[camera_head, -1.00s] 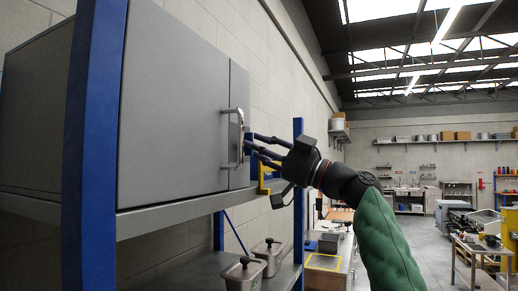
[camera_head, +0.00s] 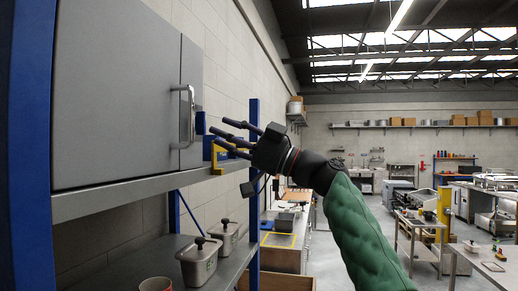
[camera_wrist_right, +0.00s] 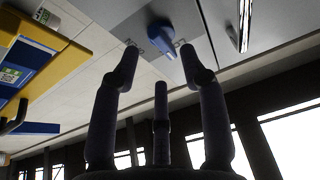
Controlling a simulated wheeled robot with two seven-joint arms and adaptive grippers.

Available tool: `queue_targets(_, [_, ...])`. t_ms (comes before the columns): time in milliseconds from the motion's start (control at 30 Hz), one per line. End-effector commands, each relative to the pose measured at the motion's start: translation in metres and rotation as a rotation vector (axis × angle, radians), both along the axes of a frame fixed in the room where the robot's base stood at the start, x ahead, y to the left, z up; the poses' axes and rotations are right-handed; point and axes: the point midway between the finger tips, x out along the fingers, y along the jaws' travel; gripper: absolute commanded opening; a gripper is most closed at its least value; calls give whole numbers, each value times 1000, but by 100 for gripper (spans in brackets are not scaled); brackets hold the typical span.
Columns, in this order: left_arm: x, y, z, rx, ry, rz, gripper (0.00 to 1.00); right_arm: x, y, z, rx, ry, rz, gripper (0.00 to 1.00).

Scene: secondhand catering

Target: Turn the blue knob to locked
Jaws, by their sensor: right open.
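The blue knob (camera_head: 200,123) shows on the front right of the grey cabinet (camera_head: 120,95), just right of its silver door handle (camera_head: 187,115). In the right wrist view the fingers (camera_wrist_right: 160,75) are spread below the knob. My left gripper is not in view.
A yellow and blue item (camera_head: 216,152) is close to the right fingers; it also shows in the right wrist view (camera_wrist_right: 60,50). The blue rack post (camera_head: 254,190) stands below the gripper. Lidded metal containers (camera_head: 199,264) stand on the lower shelf.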

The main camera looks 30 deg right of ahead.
Motion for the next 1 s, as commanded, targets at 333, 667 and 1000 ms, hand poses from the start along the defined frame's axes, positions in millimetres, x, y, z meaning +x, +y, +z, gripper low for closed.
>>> queue_targets(333, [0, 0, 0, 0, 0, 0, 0, -34, -31, -19, 1, 0, -4, 44])
queue_targets(667, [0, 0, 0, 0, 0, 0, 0, -53, -48, -30, 0, -1, -1, 44])
queue_targets(1000, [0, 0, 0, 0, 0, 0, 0, -54, -48, -30, 1, -2, 0, 44])
